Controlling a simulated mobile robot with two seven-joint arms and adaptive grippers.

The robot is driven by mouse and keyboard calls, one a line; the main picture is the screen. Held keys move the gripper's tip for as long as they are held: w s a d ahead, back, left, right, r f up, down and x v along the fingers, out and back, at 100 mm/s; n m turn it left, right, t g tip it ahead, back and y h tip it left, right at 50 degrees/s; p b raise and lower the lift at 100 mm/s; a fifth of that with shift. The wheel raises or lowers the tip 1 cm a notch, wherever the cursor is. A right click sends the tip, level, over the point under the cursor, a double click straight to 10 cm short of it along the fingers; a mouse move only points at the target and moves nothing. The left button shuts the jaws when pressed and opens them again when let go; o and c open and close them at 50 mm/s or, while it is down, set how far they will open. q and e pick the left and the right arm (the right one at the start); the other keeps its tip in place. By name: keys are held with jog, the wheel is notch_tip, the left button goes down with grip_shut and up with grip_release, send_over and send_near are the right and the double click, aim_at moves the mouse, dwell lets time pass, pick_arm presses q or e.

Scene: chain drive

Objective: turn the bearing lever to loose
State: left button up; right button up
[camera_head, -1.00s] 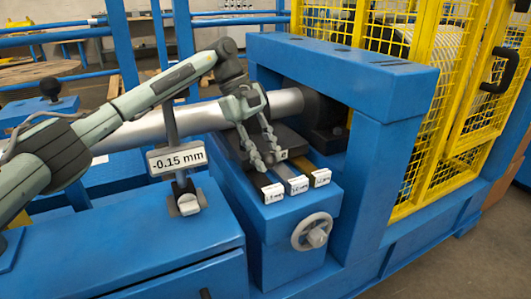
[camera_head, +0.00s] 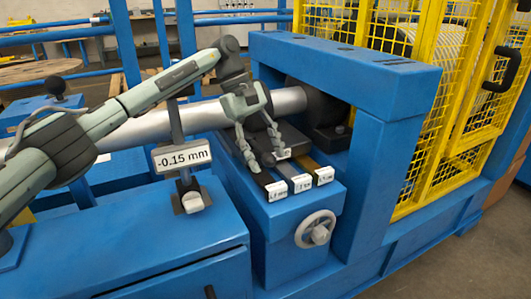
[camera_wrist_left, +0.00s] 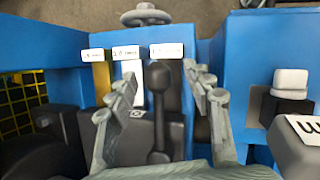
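A black lever (camera_wrist_left: 158,115) with a rounded knob stands out in the left wrist view, on the dark bearing block (camera_wrist_left: 140,140). I take it for the bearing lever. My left gripper (camera_wrist_left: 161,85) has one finger on each side of the lever, with a visible gap on both sides. It is open and holds nothing. In the head view my left gripper (camera_head: 268,163) reaches down over the block, and its fingers largely hide the lever. A small pale marking shows on the block beside the lever, too small to read. My right gripper is not in view.
Labelled strips (camera_head: 300,182) lie in front of the block, above a grey handwheel (camera_head: 315,229). A stand with a "-0.15 mm" display (camera_head: 182,155) is at left. A grey shaft (camera_head: 205,116) runs behind my gripper. A blue frame (camera_head: 385,150) closes the right side.

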pick_arm(q)
jog(key=v, duration=1.2)
jog(key=shift+s+d, duration=0.1)
jog(key=shift+s, duration=0.05)
